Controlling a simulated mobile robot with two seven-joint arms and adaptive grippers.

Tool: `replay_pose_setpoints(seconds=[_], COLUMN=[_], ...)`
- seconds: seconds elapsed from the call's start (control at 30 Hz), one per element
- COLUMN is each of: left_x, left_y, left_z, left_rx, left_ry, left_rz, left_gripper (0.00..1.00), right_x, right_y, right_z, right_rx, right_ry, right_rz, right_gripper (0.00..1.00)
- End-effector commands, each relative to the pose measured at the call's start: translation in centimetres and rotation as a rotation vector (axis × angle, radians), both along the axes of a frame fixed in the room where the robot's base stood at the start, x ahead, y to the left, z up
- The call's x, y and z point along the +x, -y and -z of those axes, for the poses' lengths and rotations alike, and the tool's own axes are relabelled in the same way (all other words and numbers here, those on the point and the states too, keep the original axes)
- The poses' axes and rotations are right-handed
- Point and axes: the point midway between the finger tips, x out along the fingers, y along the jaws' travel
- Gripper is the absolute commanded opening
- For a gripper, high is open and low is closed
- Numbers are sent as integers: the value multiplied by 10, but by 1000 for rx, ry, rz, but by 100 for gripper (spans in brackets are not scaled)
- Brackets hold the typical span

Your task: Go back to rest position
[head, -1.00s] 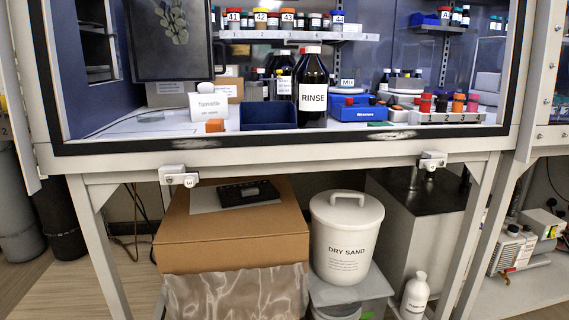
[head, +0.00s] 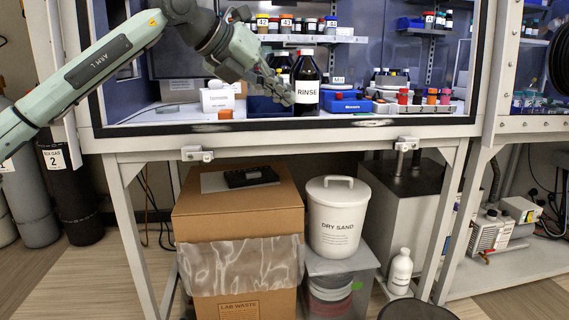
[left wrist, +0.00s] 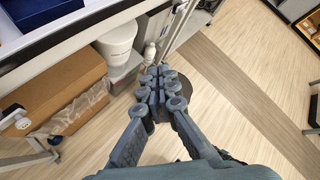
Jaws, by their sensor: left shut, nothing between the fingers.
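My left arm comes in from the upper left in the head view. My left gripper (head: 284,90) is in front of the glove box window, overlapping the lower left of the RINSE bottle (head: 306,84) in the picture. In the left wrist view the left gripper (left wrist: 163,82) is shut with its fingers together and nothing between them. The floor lies below it. My right gripper is in neither view.
Below the window are a cardboard box (head: 238,212), a white DRY SAND bin (head: 336,215) and a white bottle (head: 400,272). The frame's leg (head: 132,240) stands at left. Gas cylinders (head: 72,200) stand farther left.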

Motion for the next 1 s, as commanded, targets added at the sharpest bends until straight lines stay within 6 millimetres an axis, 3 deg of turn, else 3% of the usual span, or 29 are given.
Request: replay_pose_setpoints(seconds=[0.03, 0.13, 0.2, 0.3, 0.37, 0.47, 0.67, 0.87, 1.0], left_x=[-11, -33, -42, -42, -34, -13, 14, -6, -46], left_y=[33, 78, 92, 87, 71, 28, -74, -151, -192], left_z=[21, 30, 29, 28, 33, 59, 167, 299, 390], left_rx=[-127, -434, -660, -986, -1174, -1466, -1844, -1982, -1990], left_ry=[-43, -102, -147, -214, -257, -327, -447, -545, -611], left_rz=[83, 193, 217, 174, 104, -82, -584, -1084, -1431], left_gripper=[0, 0, 0, 0, 0, 0, 0, 0, 0], right_x=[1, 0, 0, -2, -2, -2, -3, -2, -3], right_y=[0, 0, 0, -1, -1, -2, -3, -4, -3], right_z=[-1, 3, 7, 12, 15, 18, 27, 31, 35], right_rx=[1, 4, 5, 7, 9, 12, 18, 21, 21], right_ry=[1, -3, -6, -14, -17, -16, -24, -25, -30], right_rz=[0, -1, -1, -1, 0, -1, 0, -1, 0], right_gripper=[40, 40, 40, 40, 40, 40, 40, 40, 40])
